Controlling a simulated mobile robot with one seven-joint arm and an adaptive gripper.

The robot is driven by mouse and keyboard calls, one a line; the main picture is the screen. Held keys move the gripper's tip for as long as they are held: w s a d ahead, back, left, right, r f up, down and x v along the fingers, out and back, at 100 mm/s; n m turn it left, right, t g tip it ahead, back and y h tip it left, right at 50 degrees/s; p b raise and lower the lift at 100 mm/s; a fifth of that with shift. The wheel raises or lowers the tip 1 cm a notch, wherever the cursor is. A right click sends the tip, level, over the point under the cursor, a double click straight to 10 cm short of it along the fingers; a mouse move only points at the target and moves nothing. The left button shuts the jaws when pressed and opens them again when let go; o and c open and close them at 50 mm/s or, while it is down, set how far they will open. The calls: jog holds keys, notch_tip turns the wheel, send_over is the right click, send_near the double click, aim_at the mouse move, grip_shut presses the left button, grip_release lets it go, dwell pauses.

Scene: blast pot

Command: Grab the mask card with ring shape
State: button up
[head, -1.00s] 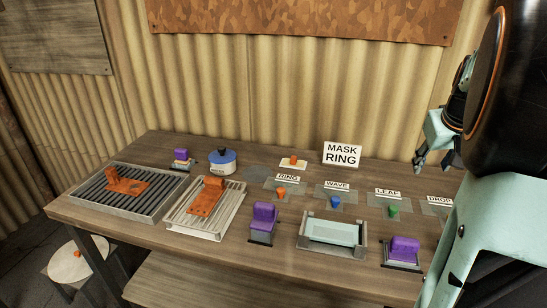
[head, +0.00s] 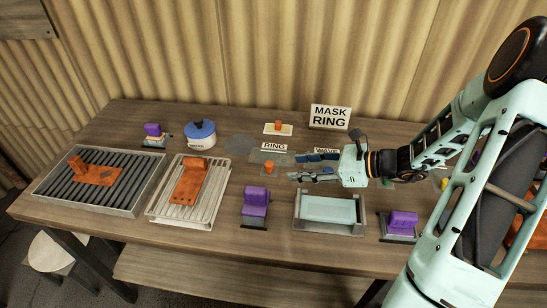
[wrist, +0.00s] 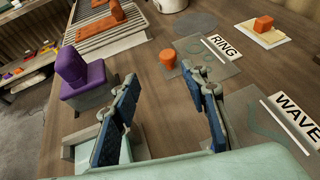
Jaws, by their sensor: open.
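The ring mask card is a thin grey see-through sheet (head: 262,156) under a RING label (head: 274,147), with an orange knob (head: 269,168) at its front edge. The wrist view shows the same card (wrist: 216,69), its orange knob (wrist: 168,59) and RING label (wrist: 223,47). My gripper (head: 299,166) is open and empty, just right of the knob, fingers pointing left at it. The MASK RING sign (head: 329,117) stands behind.
The WAVE card (wrist: 262,122) lies beside my right finger. A purple-handled block (head: 256,203) and a tray with a pale plate (head: 330,211) stand in front. A blue-lidded pot (head: 200,134), slatted rack (head: 172,213) and grate (head: 62,195) are left. An orange-knobbed white block (head: 277,129) is behind.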

aim_at(270, 163)
jog(key=shift+w+d+f+m, duration=0.1)
jog(key=shift+w+f+m, duration=0.2)
jog(key=shift+f, duration=0.05)
jog(key=shift+w+a+f, duration=0.15)
jog(key=shift+w+a, duration=0.05)
jog(key=shift+a, duration=0.05)
jog(key=x, duration=1)
jog(key=shift+w, duration=0.25)
jog(key=shift+d, duration=0.1)
jog(key=shift+c, duration=0.6)
grip_shut()
